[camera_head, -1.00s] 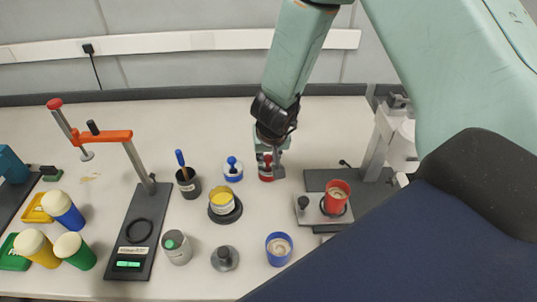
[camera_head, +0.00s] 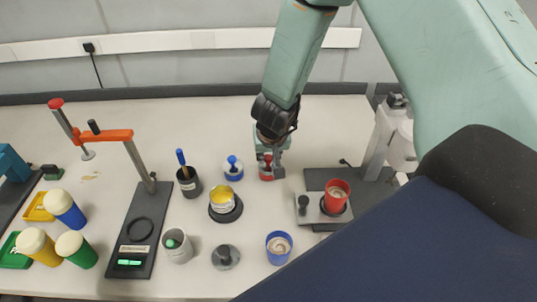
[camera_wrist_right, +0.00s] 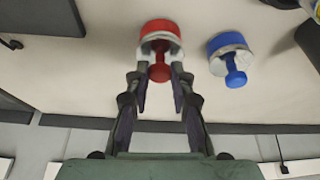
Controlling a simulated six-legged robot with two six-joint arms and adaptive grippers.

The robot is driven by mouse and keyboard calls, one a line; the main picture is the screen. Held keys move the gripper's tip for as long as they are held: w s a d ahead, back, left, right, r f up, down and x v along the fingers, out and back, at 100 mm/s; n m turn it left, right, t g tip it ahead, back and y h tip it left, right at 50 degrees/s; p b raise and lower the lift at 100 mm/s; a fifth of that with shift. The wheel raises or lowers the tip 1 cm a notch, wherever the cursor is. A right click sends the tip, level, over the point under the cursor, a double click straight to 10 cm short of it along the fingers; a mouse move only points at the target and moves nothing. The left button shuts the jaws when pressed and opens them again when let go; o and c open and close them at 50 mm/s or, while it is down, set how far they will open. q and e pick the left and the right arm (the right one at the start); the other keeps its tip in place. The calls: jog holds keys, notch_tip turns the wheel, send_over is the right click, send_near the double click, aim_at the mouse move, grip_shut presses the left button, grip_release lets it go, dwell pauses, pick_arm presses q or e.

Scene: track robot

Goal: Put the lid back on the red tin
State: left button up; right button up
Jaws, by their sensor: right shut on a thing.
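The red tin (camera_head: 336,201) stands open on a metal plate at the right in the head view, with pale contents inside. A red and white lid (camera_head: 266,175) with a red knob is at the back middle of the table, left of the tin. It also shows in the right wrist view (camera_wrist_right: 160,29). My right gripper (camera_head: 270,155) is above this lid. In the right wrist view its fingers (camera_wrist_right: 160,74) are shut on the red knob. I cannot tell whether the lid touches the table. My left gripper is not in view.
A blue-knobbed lid (camera_head: 232,172) lies close to the left of the red lid. A blue tin (camera_head: 279,250), a yellow tin (camera_head: 222,201) and a grey tin (camera_head: 178,250) stand nearer. A clamp stand (camera_head: 137,225) is left. A press-like device (camera_head: 380,150) stands behind the red tin.

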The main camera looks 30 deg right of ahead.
dwell(0.6)
dwell(0.3)
jog(key=o, duration=1)
jog(key=shift+o, duration=0.3)
jog(key=o, duration=0.4)
jog(key=shift+o, duration=0.2)
jog(key=shift+r+p, duration=3.55)
jog(key=shift+p, duration=0.75)
